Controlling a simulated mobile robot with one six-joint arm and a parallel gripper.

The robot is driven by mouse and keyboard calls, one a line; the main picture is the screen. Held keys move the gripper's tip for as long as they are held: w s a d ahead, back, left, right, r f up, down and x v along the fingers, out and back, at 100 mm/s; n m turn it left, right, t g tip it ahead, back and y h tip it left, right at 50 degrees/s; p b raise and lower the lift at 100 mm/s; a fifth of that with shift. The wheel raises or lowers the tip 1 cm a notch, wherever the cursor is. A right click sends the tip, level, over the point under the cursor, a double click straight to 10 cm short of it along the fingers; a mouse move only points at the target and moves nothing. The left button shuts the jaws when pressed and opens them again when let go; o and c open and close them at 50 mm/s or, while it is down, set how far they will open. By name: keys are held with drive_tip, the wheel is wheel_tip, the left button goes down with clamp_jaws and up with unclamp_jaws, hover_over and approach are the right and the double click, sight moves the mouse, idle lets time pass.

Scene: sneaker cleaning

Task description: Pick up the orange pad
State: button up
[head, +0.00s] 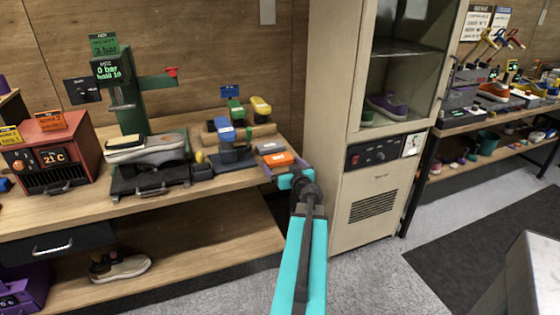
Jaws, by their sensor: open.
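The orange pad (277,159) lies near the right end of the wooden workbench. It is in a low purple-edged tray (267,167), in front of a grey pad (270,148). My gripper (289,178), at the end of my cyan arm, is at the bench's front right corner, just below and right of the orange pad in the picture. The gripper is small here and partly covered by its own wrist; its jaws are open. I see nothing held in it. I cannot tell whether it touches the tray.
Left of the tray stand blue-, green- and yellow-topped brushes (225,130), a grey sneaker (146,149) on a black stand and a green press (122,100). A tall beige cabinet (375,210) stands close on the right of my gripper. Grey floor is open in front.

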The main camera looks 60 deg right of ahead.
sight(279, 158)
drive_tip(key=b+x, duration=0.3)
drive_tip(key=shift+w+d+f, duration=0.1)
drive_tip(key=shift+d, duration=0.25)
drive_tip(key=shift+b+x, duration=0.7)
drive_tip(key=shift+x, duration=0.1)
drive_tip(key=shift+a, duration=0.1)
drive_tip(key=c, duration=0.9)
drive_tip(key=shift+r+p, duration=0.4)
drive_tip(key=shift+r, duration=0.05)
